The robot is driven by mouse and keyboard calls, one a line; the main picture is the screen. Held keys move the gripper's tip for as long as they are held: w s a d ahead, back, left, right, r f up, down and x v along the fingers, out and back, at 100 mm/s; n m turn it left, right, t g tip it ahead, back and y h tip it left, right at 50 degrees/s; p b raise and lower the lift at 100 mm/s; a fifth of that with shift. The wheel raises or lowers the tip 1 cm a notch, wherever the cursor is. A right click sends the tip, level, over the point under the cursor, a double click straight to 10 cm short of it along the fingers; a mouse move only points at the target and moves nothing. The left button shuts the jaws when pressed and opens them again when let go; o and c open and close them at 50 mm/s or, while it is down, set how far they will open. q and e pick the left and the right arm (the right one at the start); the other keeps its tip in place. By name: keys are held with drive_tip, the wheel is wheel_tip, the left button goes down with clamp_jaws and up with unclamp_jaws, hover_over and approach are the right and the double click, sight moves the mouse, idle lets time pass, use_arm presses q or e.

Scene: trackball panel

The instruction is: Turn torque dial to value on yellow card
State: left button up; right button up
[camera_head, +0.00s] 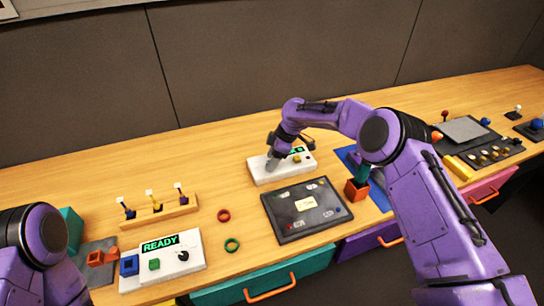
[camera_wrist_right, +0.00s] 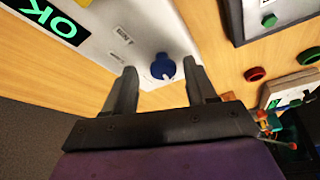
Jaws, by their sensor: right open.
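A white panel (camera_head: 290,173) stands on the wooden table, with a small lit display and a yellow button on its right part. My right gripper (camera_head: 271,164) points down over its left part and hides that area. In the right wrist view, a round blue dial (camera_wrist_right: 160,68) with a light pointer mark shows between my two open fingers. I cannot tell whether the fingers touch it. A green display (camera_wrist_right: 48,20) there reads OK. My left gripper is out of view.
The dark tray (camera_head: 278,228) lies just in front of the panel. A white box with a READY display (camera_head: 160,243) stands at front left. A red ring (camera_head: 223,215) and a green ring (camera_head: 232,245) lie between. An orange block (camera_head: 356,190) stands right of the tray.

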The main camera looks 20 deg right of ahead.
drive_tip(key=shift+s+r, duration=0.25)
drive_tip(key=shift+s, duration=0.1)
drive_tip(key=shift+c, duration=0.3)
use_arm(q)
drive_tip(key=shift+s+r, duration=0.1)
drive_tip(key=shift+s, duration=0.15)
use_arm(e)
drive_tip(key=shift+w+f, duration=0.1)
drive_tip(key=c, duration=1)
